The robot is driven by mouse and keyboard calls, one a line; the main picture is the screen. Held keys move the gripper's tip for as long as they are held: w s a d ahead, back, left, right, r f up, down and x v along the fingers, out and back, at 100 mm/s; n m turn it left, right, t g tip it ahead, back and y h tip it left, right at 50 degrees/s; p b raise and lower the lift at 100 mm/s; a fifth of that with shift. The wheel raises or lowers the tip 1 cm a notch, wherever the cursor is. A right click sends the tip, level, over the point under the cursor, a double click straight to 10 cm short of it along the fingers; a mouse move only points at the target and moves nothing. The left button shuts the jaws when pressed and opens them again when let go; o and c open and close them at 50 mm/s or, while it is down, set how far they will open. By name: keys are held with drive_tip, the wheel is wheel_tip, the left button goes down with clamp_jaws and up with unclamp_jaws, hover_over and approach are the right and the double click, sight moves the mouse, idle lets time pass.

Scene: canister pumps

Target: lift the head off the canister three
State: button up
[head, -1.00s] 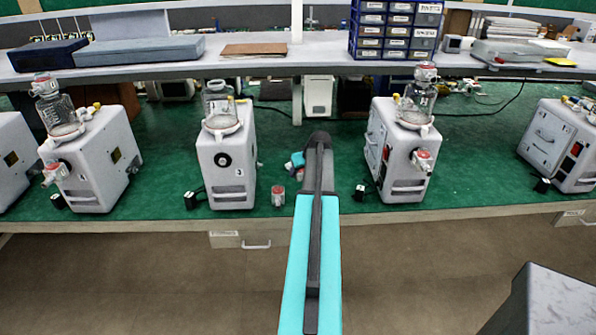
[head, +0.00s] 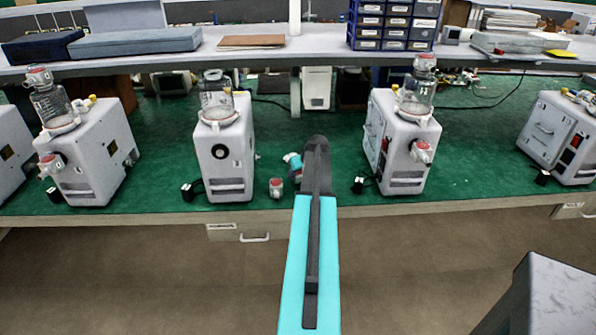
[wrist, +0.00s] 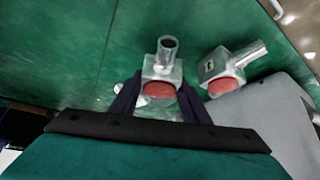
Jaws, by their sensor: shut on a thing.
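In the wrist view my gripper (wrist: 158,100) is shut on a pale metal head (wrist: 161,68) with a red cap and a round spout. The arm hides most of the gripper in the head view; a bit of pale and teal shows beside it (head: 293,162). A second red-capped head (wrist: 228,66) lies just right of the held one. A small red-capped head (head: 275,187) stands on the bench right of canister three.
Another canister with a head on its jar (head: 404,145) stands right of my arm, and one (head: 88,155) stands at left. A black plug (head: 188,191) lies by canister three. The green bench top (head: 480,160) is clear between the right canisters.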

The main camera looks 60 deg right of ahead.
drive_tip(key=shift+f+b, duration=0.35)
drive_tip(key=shift+f, duration=0.8)
drive_tip(key=o, duration=2.4)
drive_tip(key=shift+f, duration=0.1)
drive_tip(key=shift+r+p, duration=1.75)
drive_tip(key=shift+r, duration=3.25)
drive_tip(key=shift+s+a, duration=0.1)
